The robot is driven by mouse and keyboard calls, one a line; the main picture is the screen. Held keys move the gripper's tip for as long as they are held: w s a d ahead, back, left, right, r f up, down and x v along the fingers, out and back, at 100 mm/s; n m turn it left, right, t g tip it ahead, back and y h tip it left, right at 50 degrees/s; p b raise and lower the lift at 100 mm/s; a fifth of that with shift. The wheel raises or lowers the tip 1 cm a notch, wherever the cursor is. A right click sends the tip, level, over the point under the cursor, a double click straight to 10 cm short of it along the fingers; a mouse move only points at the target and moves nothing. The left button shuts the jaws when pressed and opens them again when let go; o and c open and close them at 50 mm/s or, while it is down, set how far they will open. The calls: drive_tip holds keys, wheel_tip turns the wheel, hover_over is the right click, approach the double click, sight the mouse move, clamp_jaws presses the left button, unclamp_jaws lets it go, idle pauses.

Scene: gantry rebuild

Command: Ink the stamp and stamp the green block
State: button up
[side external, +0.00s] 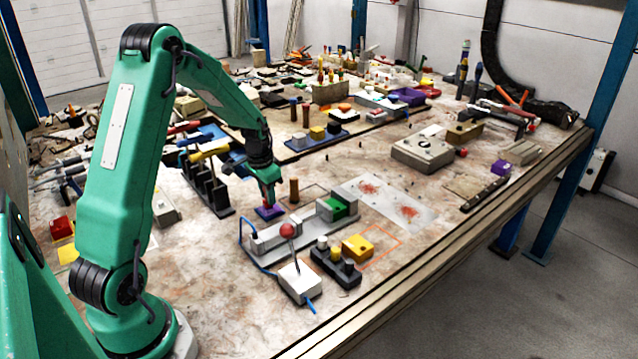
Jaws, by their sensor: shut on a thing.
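My gripper (268,198) points down over a small purple and blue pad (268,212), which looks like the ink pad. It is shut on what seems to be the stamp, which is mostly hidden between the jaws. I cannot tell whether the stamp touches the pad. The green block (338,208) sits to the right, between the grey jaws of a clamp fixture (302,237).
A red-knobbed lever (288,231) rises from a white box (299,283) in front of the fixture. A brown peg (294,190) stands close right of my gripper. A dark holder (335,268) and yellow block (357,247) are at front. A red-marked sheet (425,214) lies right.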

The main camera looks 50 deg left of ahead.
drive_tip(key=shift+r, duration=3.25)
drive_tip(key=shift+w, duration=0.1)
wheel_tip(320, 180, up, 3)
hover_over(332, 202)
drive_tip(key=shift+s+f, duration=0.1)
drive_tip(key=shift+s, duration=0.2)
drive_tip(key=shift+f, duration=0.15)
drive_tip(key=shift+f, duration=2.9)
drive_tip(key=shift+f, duration=0.5)
